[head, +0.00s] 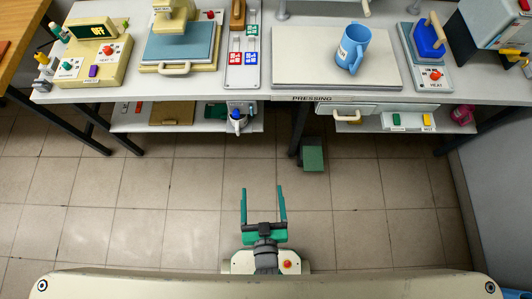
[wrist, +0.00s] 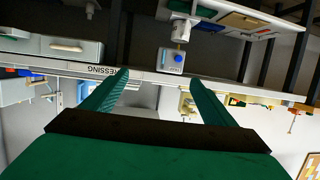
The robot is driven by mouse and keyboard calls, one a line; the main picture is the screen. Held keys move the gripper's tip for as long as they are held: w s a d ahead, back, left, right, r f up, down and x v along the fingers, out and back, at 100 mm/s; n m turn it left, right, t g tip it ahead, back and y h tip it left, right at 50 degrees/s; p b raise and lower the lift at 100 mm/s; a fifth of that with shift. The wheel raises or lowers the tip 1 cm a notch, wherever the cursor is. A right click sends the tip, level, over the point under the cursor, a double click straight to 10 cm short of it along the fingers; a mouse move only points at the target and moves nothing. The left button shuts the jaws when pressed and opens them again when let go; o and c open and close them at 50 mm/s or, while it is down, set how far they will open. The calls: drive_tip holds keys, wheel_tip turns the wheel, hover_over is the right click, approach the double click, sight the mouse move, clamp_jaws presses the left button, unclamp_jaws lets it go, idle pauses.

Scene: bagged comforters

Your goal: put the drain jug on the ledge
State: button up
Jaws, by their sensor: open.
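A light blue jug (head: 353,48) with a handle and a small label stands upright on a pale board (head: 300,70) on the workbench, right of centre in the head view. I take it to be the drain jug. No surface is marked as the ledge, so I cannot tell which one it is. My gripper (head: 262,188) is open and empty over the floor, in front of the bench and well short of the jug.
The bench front (head: 310,98) is labelled PRESSING. A lower shelf (head: 150,122) under it holds a white and blue item (head: 237,120). A press (head: 180,45) and control panels crowd the bench top. A green pedal (head: 313,158) is on the floor. The floor around my gripper is clear.

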drive_tip(key=s+d+r+m+h, duration=0.1)
drive_tip(key=s+r, duration=0.6)
drive_tip(key=r, duration=0.4)
drive_tip(key=shift+d+t, duration=0.15)
drive_tip(key=shift+t, duration=0.15)
